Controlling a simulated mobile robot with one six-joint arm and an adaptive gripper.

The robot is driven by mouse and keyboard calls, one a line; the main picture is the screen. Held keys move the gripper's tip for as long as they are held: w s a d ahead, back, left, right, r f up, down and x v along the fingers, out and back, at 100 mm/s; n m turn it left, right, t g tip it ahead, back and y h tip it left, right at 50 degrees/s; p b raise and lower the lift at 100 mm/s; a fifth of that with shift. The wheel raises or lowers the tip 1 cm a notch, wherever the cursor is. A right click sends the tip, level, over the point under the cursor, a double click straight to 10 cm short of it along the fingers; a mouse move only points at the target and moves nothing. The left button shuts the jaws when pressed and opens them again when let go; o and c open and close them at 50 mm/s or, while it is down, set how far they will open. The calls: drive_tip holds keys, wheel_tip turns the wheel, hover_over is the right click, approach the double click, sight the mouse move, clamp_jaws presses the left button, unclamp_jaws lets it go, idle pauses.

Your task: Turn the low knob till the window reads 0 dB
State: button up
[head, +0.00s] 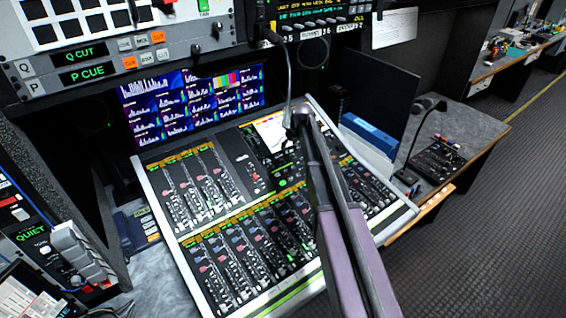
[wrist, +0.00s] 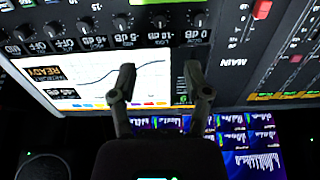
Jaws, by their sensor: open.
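A row of dark round knobs with small lit windows runs along the top of the wrist view, on the mixing console (head: 166,207). The low knob seems to be the one at the right end of this row (wrist: 199,18). The window (wrist: 195,42) below it seems to read 0 dB, but the text is small and blurred. My gripper (wrist: 160,80) is open and empty, its fingers apart over the console's bright screen, below the knob row. In the head view my gripper (head: 300,118) is over the console's upper part; the knobs there are too small to tell apart.
A gooseneck lamp (head: 287,72) arches close to my gripper. A bank of meter screens (head: 190,100) stands behind the console. A dark upright panel (head: 378,92) and a blue box (head: 369,135) stand to the right. Red fader caps (wrist: 262,9) lie right of the knobs.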

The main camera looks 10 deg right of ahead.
sight(283, 160)
drive_tip(key=shift+b+x, duration=4.9)
drive_tip(key=shift+x, duration=0.75)
drive_tip(key=shift+r, duration=0.1)
clamp_jaws()
